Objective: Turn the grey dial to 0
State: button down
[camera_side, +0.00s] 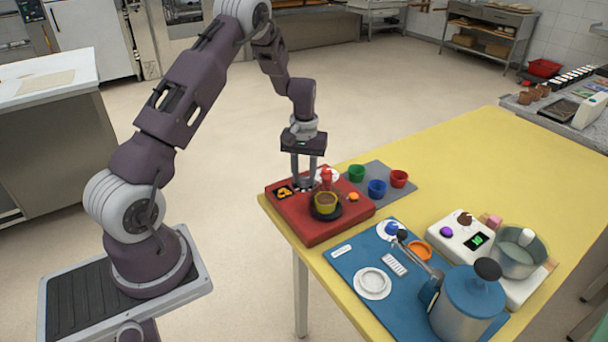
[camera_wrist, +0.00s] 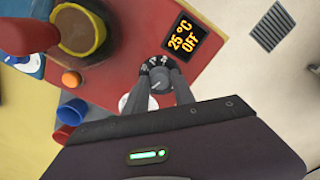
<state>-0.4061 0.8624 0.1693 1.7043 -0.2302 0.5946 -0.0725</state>
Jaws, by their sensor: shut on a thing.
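The grey dial (camera_wrist: 160,82) sits on the red box (camera_wrist: 128,62), and my gripper (camera_wrist: 161,70) has one finger on each side of it, shut on it. Small pale marks show around the dial, but I cannot read its setting. The display (camera_wrist: 184,42) beside it reads 25 °C OFF in orange. In the side view my gripper (camera_side: 304,184) reaches straight down to the red box (camera_side: 322,231), and the fingers largely hide the dial there.
A yellow cup (camera_side: 325,203) with brown contents stands on a black plate on the red box. A red upright part (camera_side: 326,179) and an orange knob (camera_side: 353,196) are close by. Coloured cups, including a blue cup (camera_side: 377,188), stand behind on a grey mat. The yellow table (camera_side: 470,165) is clear at the back.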

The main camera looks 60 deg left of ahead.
aim_at(304, 179)
dwell(0.5)
jog(key=c, duration=1.1)
grip_release()
jog(key=shift+o, duration=0.2)
notch_tip(304, 179, up, 7)
jog(key=shift+r, duration=0.1)
jog(key=s+d+r+m+t, duration=0.1)
jog(key=s+d+r+m, duration=0.1)
jog(key=s+d+r, duration=0.4)
jog(key=s+d+r+m+t, duration=0.1)
jog(key=d+r+m+t, duration=0.1)
jog(key=d+r, duration=0.65)
jog(key=s+d+r+m+t, duration=0.1)
jog(key=s+d, duration=0.3)
jog(key=s, duration=0.5)
jog(key=s+d+r+m+t, duration=0.1)
jog(key=s+d+r+m, duration=0.2)
jog(key=s, duration=0.6)
jog(key=shift+s+d+r+m+t, duration=0.3)
jog(key=shift+s+d+r+m, duration=0.05)
jog(key=shift+m, duration=0.15)
